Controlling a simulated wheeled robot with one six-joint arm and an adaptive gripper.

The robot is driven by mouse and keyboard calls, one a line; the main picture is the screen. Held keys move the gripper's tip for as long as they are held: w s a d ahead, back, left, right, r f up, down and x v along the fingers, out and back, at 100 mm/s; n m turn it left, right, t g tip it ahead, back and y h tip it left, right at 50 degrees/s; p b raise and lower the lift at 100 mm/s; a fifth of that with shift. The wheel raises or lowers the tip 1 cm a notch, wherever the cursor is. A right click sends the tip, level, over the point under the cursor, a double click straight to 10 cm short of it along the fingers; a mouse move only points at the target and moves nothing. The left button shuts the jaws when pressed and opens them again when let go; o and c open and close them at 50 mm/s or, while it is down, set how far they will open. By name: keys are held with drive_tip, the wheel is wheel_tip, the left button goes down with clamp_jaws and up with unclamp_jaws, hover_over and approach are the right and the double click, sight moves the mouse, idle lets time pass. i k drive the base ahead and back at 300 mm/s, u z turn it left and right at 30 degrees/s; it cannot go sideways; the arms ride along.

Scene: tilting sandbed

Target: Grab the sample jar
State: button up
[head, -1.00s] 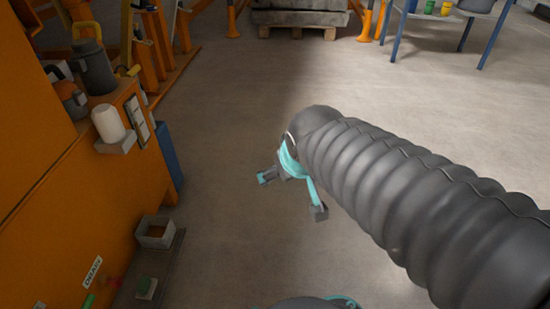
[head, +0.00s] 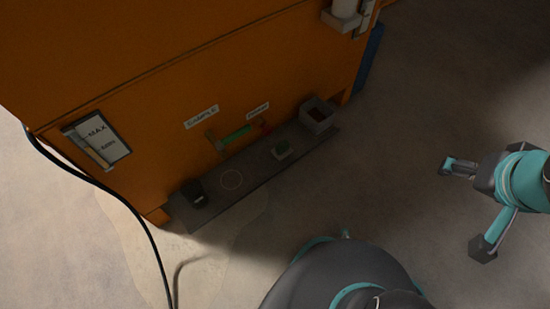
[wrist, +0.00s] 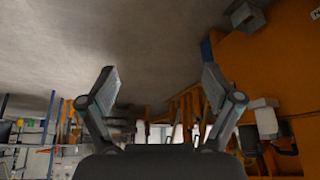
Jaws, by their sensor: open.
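A small dark jar-like thing (head: 193,192) stands at the left end of a grey ledge (head: 262,163) at the foot of the orange machine in the head view; I take it for the sample jar. It is dim, and its lid is hard to make out. My gripper (head: 470,208) is at the right edge of the head view, well apart from the ledge. In the wrist view my gripper (wrist: 158,76) is open, with nothing between its fingers. The jar cannot be made out there.
A black cable (head: 138,226) hangs at left. Floor between gripper and ledge is clear.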

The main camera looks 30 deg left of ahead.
sight(191, 189)
drive_tip(key=u, duration=5.2)
drive_tip(key=k, duration=1.1)
drive_tip(key=z, duration=1.75)
